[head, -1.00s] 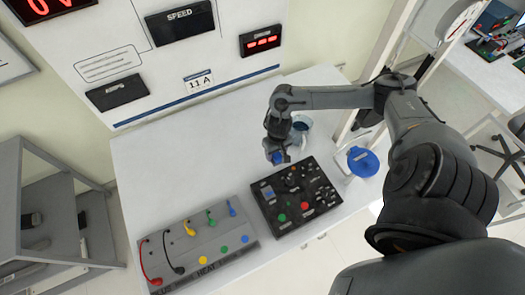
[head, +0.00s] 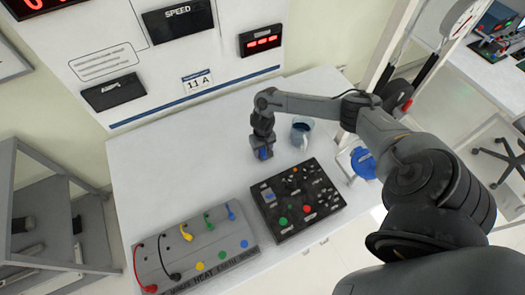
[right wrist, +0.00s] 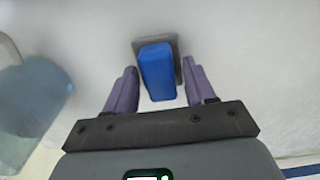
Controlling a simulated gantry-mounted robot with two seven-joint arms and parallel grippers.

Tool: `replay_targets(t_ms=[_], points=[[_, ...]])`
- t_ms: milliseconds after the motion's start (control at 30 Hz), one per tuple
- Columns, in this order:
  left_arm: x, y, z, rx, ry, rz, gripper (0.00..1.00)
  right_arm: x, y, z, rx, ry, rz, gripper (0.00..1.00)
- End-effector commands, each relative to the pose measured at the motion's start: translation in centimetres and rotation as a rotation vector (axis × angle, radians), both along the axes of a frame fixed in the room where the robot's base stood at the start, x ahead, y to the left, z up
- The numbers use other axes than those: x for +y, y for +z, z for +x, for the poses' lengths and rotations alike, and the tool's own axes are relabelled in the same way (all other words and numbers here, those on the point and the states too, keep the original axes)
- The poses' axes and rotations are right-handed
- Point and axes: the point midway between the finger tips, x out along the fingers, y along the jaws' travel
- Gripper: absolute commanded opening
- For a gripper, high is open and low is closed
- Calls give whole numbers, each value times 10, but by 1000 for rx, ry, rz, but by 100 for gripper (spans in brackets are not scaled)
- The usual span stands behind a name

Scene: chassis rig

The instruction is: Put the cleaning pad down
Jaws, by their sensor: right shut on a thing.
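The cleaning pad, a blue block with a grey backing, is between the fingers of my right gripper (head: 262,156). In the right wrist view the blue block (right wrist: 158,72) lies between the two purple-grey fingers, with the grey part behind it. My right gripper (right wrist: 163,92) is shut on it, over the white bench top (head: 180,160). I cannot tell whether the pad touches the bench. My left gripper is not in view.
A clear mug with blue contents (head: 302,130) stands just right of the gripper. A black control box (head: 297,199) is in front, with a grey panel of coloured leads (head: 195,250) to its left. A blue round lid (head: 363,163) sits at right. The bench left of the gripper is clear.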

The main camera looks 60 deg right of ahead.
Motion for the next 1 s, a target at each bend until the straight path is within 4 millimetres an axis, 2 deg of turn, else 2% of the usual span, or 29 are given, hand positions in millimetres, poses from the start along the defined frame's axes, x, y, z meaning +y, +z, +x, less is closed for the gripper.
replay_targets(t_ms=[67, 433, 467, 600, 633, 1000], points=[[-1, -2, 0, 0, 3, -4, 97, 0, -7, 1, -1, -1, 0, 30], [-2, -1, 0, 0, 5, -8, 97, 0, -9, 0, -1, -1, 0, 30], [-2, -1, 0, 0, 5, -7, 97, 0, -9, 0, -1, -1, 0, 56], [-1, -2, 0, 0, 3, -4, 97, 0, -9, 0, -1, -1, 0, 77], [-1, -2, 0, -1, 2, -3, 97, 0, -9, 0, -1, -1, 0, 80], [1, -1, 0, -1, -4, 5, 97, 0, -4, 1, -2, 0, 0, 80]])
